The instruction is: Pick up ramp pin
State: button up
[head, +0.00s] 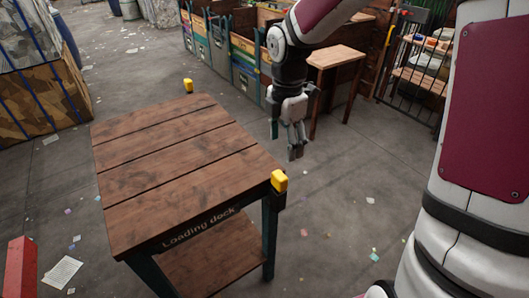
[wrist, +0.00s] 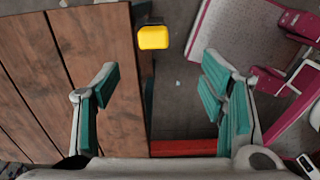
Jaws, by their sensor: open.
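Two yellow blocks sit at corners of the wooden table marked "Loading dock" (head: 170,180); no label tells which is the ramp pin. The near yellow block (head: 280,181) is on the right front corner, on a dark bracket. The far yellow block (head: 188,85) is at the back corner. In the wrist view one yellow block (wrist: 153,38) shows beside the table edge, beyond the fingertips and between their lines. My gripper (head: 287,143) is open and empty, above and behind the near block, just off the table's right edge. Its teal-padded fingers (wrist: 160,85) are spread wide.
The tabletop is bare. A small wooden table (head: 338,57) and a row of bins (head: 243,85) stand behind my gripper. A red box (head: 20,268) is at the lower left. A red bar (wrist: 183,147) shows low between the fingers. Paper scraps litter the open floor.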

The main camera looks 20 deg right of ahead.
aim_at(280, 175)
jog(key=f, duration=0.9)
jog(key=w+f, duration=0.1)
jog(key=f, duration=0.4)
jog(key=shift+a+f, duration=0.15)
jog(key=shift+f, duration=0.05)
jog(key=c, duration=1.5)
jog(key=shift+w+r, duration=0.1)
notch_tip(280, 175, up, 18)
jog(key=shift+f, duration=0.1)
